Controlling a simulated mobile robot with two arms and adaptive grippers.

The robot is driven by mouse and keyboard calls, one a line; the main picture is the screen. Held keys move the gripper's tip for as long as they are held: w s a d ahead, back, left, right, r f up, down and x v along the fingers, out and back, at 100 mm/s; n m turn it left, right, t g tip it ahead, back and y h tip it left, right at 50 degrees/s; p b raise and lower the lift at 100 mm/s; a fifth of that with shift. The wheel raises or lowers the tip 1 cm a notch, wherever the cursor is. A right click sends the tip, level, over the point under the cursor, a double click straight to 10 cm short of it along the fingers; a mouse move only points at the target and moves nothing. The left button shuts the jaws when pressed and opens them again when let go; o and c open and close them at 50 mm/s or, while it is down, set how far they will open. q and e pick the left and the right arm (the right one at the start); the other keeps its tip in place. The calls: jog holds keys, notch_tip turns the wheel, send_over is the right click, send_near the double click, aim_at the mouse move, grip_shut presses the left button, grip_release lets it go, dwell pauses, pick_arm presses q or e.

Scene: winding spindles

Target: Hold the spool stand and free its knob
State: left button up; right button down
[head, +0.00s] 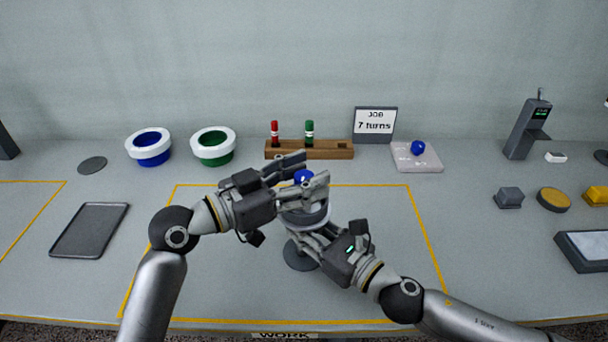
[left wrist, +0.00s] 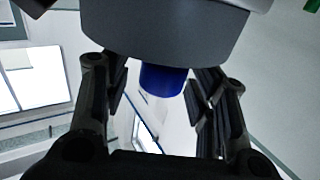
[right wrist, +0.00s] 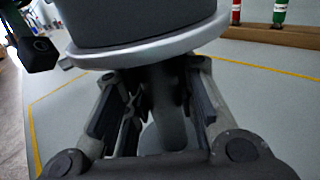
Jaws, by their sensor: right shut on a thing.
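The spool stand has a round dark base (head: 300,256), a grey drum with a pale rim (head: 308,216) and a blue knob (head: 303,176) on top. My left gripper (head: 313,168) is open, one finger on each side of the knob. In the left wrist view the knob (left wrist: 163,80) sits between the fingers with gaps on both sides. My right gripper (head: 305,232) is shut on the stand's post below the drum. In the right wrist view the post (right wrist: 165,105) stands between its fingers. The stand looks upright; its post is mostly hidden in the head view.
A wooden rack (head: 335,150) with red and green pegs stands behind, beside a "JOB 7 turns" sign (head: 376,121). A pale plate (head: 428,160) carries another blue knob (head: 418,148). Blue (head: 152,157) and green (head: 215,155) bowls and a tray (head: 89,230) are left.

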pick_arm(q)
jog(key=c, duration=0.9)
pick_arm(e)
jog(key=shift+f, duration=0.35)
pick_arm(q)
jog(key=shift+f, duration=0.1)
jog(key=shift+c, duration=0.2)
jog(key=shift+n+t+y, duration=0.8)
jog(key=shift+n+t, duration=0.1)
jog(key=shift+t, duration=0.2)
jog(key=o, duration=1)
jog(key=shift+o, duration=0.2)
jog(key=v, duration=1.2)
jog(key=shift+s, duration=0.1)
